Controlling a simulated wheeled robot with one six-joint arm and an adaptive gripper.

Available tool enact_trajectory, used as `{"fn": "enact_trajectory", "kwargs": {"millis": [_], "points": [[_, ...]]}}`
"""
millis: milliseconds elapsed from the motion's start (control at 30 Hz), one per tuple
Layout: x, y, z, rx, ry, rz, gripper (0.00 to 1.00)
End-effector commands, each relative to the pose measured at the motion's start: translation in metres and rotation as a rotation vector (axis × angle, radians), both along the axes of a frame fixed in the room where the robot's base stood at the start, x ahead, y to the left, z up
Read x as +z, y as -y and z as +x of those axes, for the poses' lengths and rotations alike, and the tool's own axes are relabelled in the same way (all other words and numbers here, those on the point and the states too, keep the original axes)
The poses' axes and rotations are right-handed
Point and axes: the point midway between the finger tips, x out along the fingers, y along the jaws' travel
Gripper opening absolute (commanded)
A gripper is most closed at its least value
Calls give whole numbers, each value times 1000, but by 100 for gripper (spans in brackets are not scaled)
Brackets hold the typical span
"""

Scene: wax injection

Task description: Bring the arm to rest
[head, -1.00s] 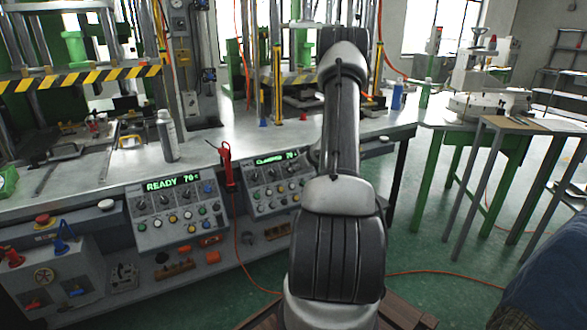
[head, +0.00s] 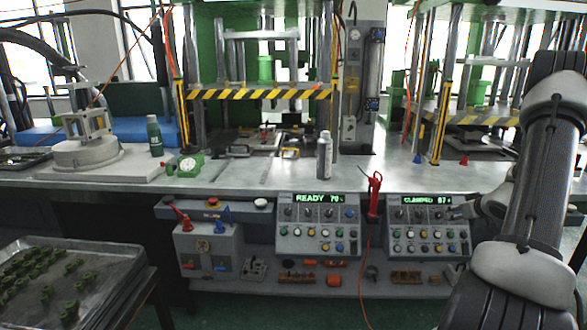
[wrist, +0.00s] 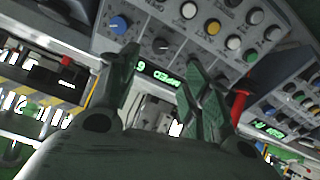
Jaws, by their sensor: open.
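My arm (head: 530,190) stands raised at the right edge of the head view, bent, with its wrist part reaching left over the bench front. My gripper (wrist: 163,85) shows in the wrist view with its two fingers spread and nothing between them. Behind the fingers is the control panel with the lit CLAMPED display (wrist: 158,73); they look apart from it, but the gap is hard to judge. In the head view this panel (head: 425,237) is just left of my wrist, and the fingers are not clearly visible there.
The READY panel (head: 318,228) and a red tool with a hanging cord (head: 374,195) are left of the CLAMPED panel. A grey bottle (head: 324,155) stands on the metal bench (head: 240,178). A tray of green parts (head: 105,262) is at the lower left. Presses with striped bars rise behind.

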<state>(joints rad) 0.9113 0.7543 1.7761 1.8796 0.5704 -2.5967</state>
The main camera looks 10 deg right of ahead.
Motion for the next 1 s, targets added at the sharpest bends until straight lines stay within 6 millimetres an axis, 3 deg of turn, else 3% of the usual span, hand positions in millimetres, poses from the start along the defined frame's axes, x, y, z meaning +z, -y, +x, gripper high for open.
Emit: {"fn": "enact_trajectory", "kwargs": {"millis": [167, 300, 367, 533, 600, 700, 800, 1000], "points": [[0, -6, 0, -130, 49, 222, 48], [-25, -51, -33, -220, -16, 563, 48], [-23, -74, -53, -254, -70, 697, 48], [23, -161, -110, -304, -321, 950, 48], [51, -199, -138, -324, -453, 982, 48], [86, -240, -179, -356, -613, 952, 48], [117, -269, -217, -382, -729, 860, 48], [171, -302, -280, -369, -809, 586, 48]]}}
